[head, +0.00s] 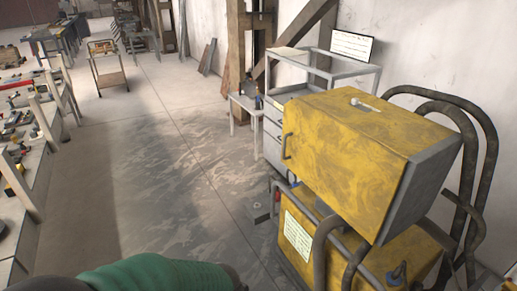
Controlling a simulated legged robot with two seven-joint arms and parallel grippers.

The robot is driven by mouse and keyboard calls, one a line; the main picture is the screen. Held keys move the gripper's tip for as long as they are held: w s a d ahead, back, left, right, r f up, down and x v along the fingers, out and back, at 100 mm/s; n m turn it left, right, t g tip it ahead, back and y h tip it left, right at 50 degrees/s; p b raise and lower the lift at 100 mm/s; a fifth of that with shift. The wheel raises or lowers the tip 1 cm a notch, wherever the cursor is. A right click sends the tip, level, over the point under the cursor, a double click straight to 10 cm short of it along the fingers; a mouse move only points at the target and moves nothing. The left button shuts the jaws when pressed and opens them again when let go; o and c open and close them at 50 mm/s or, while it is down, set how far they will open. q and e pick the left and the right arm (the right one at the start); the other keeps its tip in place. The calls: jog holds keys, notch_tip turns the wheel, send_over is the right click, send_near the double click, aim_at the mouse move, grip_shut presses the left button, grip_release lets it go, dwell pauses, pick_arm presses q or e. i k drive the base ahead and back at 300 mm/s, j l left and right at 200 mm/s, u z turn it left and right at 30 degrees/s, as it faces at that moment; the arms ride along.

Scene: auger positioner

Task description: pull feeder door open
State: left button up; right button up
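The feeder (345,150) is a scuffed yellow metal box with grey edges, at the right of the head view, above a yellow lower cabinet (397,256). A small dark bar handle (287,147) stands out at the left end of its yellow front, which I take to be the door. The panel looks flush with the box, with no visible gap. A light-coloured small item (364,104) sits on top. Neither of my grippers is in view, and nothing touches the handle.
Thick dark hoses (480,135) loop around the feeder's right side and front. A grey drawer cabinet (325,68) stands behind it. A long workbench (40,130) with tools runs along the left. A cart (107,68) stands farther back. The concrete floor (165,165) between is clear.

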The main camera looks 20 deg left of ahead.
aim_at(360, 179)
jog(key=u, duration=0.35)
jog(key=i+j, duration=0.3)
jog(key=j, duration=0.15)
jog(key=i+j, duration=0.25)
jog(key=j, duration=0.2)
jog(key=i+j, duration=0.3)
jog(key=j, duration=0.2)
jog(key=i+j+u, duration=0.1)
jog(key=i+j, duration=0.15)
jog(key=j, duration=0.2)
jog(key=i+j, duration=0.3)
jog(key=j, duration=0.15)
